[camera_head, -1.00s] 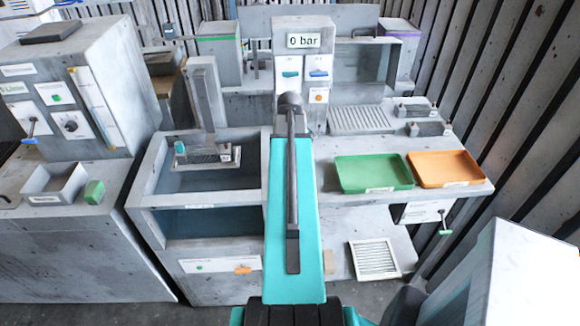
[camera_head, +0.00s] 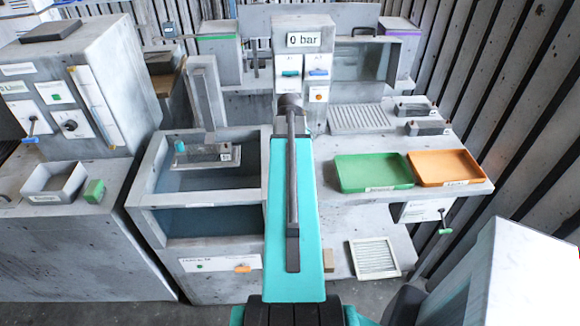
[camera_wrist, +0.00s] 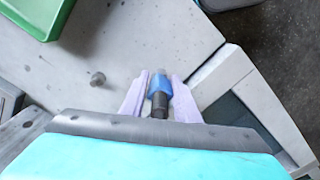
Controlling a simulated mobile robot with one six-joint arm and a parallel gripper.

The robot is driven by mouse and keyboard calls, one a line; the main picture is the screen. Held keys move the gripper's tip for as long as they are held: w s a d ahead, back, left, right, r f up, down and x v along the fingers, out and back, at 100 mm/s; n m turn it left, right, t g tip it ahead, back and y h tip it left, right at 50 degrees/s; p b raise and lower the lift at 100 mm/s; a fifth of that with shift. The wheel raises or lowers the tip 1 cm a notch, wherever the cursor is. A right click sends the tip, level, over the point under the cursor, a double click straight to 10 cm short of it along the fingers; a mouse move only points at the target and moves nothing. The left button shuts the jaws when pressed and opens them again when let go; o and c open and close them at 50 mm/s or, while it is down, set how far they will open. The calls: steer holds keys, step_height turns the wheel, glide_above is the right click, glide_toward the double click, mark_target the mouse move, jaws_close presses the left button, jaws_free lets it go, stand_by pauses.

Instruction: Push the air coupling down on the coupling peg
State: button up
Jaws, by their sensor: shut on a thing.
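In the wrist view, my gripper (camera_wrist: 160,78) has its two pale lavender fingers closed around a small cylinder with a blue band, the air coupling (camera_wrist: 159,86). Its dark end points toward my wrist. A short grey peg (camera_wrist: 98,79), apparently the coupling peg, stands on the pale worktop to the left of my fingers. The coupling is beside this peg in the picture and apart from it. I cannot tell its height above the worktop. In the head view my own arm hides the gripper, the coupling and the peg.
A green tray (camera_head: 373,186) and an orange tray (camera_head: 446,182) lie on the worktop to the right. A water tank (camera_head: 207,205) stands to the left. A panel reading "0 bar" (camera_head: 303,40) rises at the back.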

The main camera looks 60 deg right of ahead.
stand_by(0.3)
steer(key=o, duration=1.3)
steer(key=shift+c, duration=0.2)
steer(key=shift+r, duration=0.1)
steer(key=shift+r+b, duration=1.75)
steer(key=shift+r, duration=5.05)
